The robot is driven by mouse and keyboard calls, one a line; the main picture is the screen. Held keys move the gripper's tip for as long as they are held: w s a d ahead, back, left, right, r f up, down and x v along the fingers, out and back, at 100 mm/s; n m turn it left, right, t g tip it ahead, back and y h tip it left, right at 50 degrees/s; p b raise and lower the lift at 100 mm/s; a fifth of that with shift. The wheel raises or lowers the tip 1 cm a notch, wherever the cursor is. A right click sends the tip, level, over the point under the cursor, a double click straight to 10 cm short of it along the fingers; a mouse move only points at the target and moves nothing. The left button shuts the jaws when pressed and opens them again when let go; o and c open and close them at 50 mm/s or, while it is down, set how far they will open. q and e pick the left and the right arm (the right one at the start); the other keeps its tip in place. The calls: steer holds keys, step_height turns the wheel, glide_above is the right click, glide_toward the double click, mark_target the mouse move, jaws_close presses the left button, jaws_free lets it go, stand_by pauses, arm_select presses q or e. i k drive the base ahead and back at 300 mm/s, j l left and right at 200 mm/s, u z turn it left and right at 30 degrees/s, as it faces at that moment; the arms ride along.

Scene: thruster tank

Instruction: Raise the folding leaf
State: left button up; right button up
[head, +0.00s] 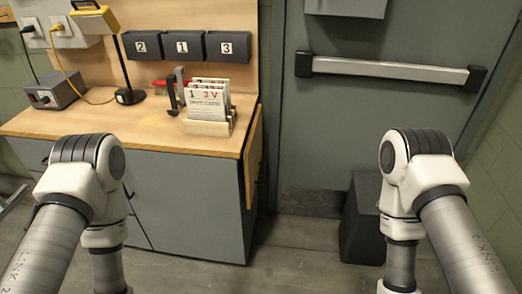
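The folding leaf (253,152) is a wooden panel at the right end of the wooden workbench (150,122). It hangs down, close along the bench's side, and is seen nearly edge-on. A small dark piece, perhaps a handle or bracket, shows at its right edge. My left arm comes in at the lower left, in front of the bench, and my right arm at the lower right, in front of the door. Both forearms run down out of the picture, so neither gripper shows.
The bench holds a card rack (208,126), a grey power box (54,91) and a lamp (130,96). Bins numbered 2, 1 and 3 (183,46) hang above. A dark block (361,222) stands on the floor by the door (340,130). Floor between bench and block is clear.

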mark_target(252, 152)
steer(key=l+u, duration=0.15)
steer(key=l, duration=0.35)
steer(key=i+l+u, duration=0.15)
steer(key=u, duration=0.25)
steer(key=i+l+u, duration=0.25)
steer(key=u, duration=0.15)
steer(key=i+l+u, duration=0.35)
steer(key=k+j, duration=0.1)
